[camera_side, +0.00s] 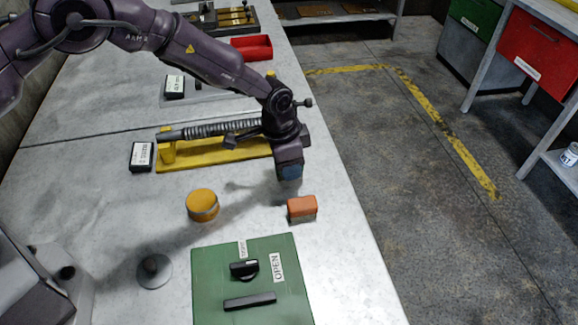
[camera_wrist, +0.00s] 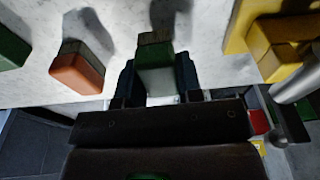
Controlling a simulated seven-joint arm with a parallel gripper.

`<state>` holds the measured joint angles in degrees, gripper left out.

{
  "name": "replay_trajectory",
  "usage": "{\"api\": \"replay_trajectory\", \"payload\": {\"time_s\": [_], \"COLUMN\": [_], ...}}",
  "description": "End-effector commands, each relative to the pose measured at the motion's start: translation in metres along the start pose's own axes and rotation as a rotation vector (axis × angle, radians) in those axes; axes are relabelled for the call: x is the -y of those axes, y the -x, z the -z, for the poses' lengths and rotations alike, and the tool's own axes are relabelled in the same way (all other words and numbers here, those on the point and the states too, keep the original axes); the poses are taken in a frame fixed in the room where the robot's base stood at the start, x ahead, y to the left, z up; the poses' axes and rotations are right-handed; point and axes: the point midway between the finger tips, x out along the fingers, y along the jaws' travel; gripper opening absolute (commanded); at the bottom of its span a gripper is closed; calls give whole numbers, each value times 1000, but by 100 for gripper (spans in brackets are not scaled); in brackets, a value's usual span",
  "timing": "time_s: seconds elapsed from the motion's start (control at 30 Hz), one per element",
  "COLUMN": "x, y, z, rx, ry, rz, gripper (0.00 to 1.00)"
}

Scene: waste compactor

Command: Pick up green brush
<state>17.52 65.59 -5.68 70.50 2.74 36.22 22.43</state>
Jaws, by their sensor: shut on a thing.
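The green brush (camera_wrist: 154,56) is a small block with a green body and a brownish face. In the wrist view it sits between the two dark fingers of my gripper (camera_wrist: 157,75), which are shut on it. Its brownish end points away from the gripper, toward the grey-white worktop, where a shadow falls beside it. In the side view my gripper (camera_side: 290,172) points down over the worktop near its right edge. There the fingers hide most or all of the brush. It appears held above the surface, but the exact height is unclear.
An orange block (camera_side: 302,207) lies just in front of my gripper. A yellow round tin (camera_side: 202,204) stands to the left, a green panel marked OPEN (camera_side: 215,285) in front. A yellow fixture (camera_side: 205,159) lies behind my wrist. The worktop drops off at right.

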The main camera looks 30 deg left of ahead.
Motion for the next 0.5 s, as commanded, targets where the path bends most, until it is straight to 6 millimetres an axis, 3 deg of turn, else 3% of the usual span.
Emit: {"api": "replay_trajectory", "payload": {"time_s": [0.17,0.37,0.5], "x": [-4,-18,-30], "y": [34,84,102], "z": [-6,-34,-60], "rx": [-1,-4,-2], "ry": [0,0,1], "rz": [1,2,2], "gripper": [9,9,9]}}
